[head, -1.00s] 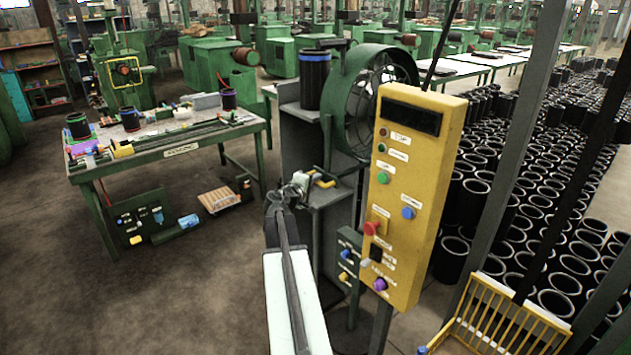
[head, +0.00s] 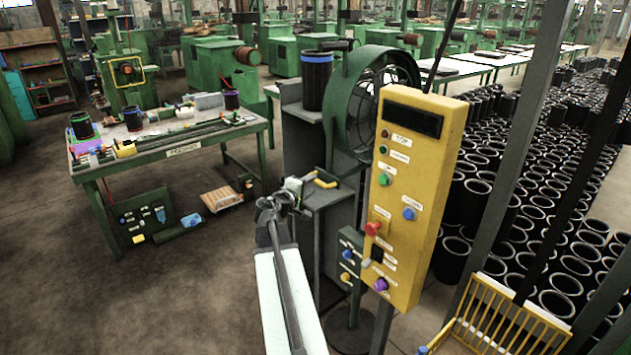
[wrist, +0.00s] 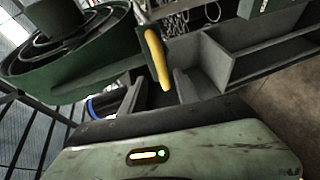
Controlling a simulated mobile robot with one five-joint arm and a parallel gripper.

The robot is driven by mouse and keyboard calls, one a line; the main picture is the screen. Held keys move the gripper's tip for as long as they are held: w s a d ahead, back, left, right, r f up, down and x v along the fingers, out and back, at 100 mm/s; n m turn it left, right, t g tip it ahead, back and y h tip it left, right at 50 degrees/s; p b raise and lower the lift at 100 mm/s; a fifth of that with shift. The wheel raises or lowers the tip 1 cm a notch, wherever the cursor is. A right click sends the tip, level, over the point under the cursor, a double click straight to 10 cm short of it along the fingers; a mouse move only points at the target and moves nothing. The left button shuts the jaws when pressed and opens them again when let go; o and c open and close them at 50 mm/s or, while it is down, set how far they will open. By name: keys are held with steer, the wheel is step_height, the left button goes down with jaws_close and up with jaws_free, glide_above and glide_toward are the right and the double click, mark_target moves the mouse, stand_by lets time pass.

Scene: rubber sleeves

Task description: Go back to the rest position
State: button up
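My arm (head: 285,290) reaches up from the bottom of the head view, its pale link ending in a dark wrist. My gripper (head: 290,190) is small and partly hidden at the end, just left of a grey stand and seemingly above floor level. Its fingers are too small to tell open from shut, and I see no object clearly held.
A yellow control panel (head: 412,195) with buttons stands close right of my arm. The grey stand (head: 330,196) has a yellow handle (head: 325,182); a black sleeve with a blue band (head: 315,82) stands behind. A green workbench (head: 165,145) is left. The floor at front left is clear.

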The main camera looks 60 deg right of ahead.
steer(key=shift+s+a+r, duration=0.1)
steer(key=shift+a+r, duration=0.1)
steer(key=shift+a, duration=0.95)
